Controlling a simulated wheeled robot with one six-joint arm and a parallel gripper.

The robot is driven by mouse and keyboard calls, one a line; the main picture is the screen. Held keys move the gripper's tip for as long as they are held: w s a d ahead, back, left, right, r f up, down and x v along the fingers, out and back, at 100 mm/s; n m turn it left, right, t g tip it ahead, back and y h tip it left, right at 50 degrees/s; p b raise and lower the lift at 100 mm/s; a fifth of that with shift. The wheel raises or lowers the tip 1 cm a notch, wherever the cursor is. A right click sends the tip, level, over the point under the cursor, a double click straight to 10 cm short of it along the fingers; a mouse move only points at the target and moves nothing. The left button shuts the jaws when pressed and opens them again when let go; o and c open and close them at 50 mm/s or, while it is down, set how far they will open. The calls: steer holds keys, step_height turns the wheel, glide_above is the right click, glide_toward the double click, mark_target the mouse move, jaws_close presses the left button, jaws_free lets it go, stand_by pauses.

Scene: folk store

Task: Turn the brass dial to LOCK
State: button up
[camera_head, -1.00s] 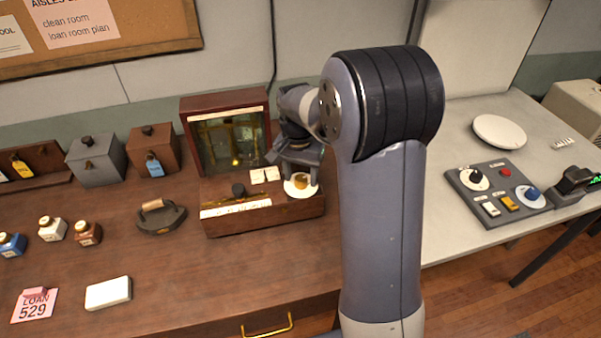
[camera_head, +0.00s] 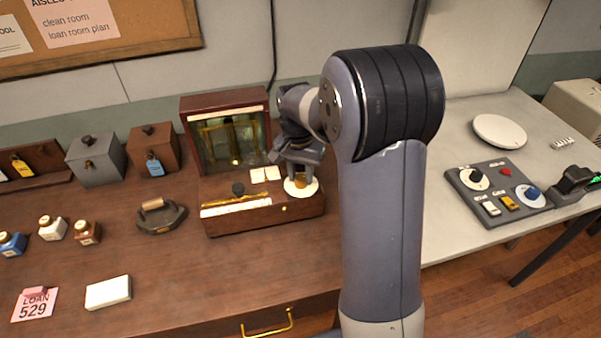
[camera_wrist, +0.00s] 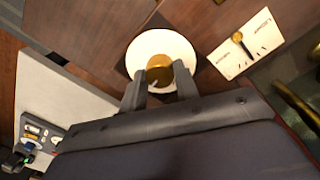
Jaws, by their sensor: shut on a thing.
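The brass dial (camera_wrist: 159,72) sits on a round white plate (camera_wrist: 150,45) on the wooden case. In the head view the white plate (camera_head: 301,193) shows at the case's right end, with the dial mostly hidden by my gripper. My gripper (camera_head: 298,178) points down at it from above. In the wrist view my gripper's fingers (camera_wrist: 160,88) stand on either side of the dial and are shut on it. The LOCK mark cannot be read.
The wooden case (camera_head: 265,217) has a raised glass-fronted lid (camera_head: 230,140), a black knob and a brass bar. A flat iron (camera_head: 162,215) stands left of it. A grey control panel (camera_head: 497,192) lies on the right table.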

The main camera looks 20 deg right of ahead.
steer(key=n, duration=0.8)
steer(key=shift+n+t, duration=0.3)
steer(key=shift+n, duration=0.1)
steer(key=n, duration=0.4)
steer(key=shift+n, duration=2.5)
steer(key=o, duration=1)
steer(key=shift+c, duration=0.2)
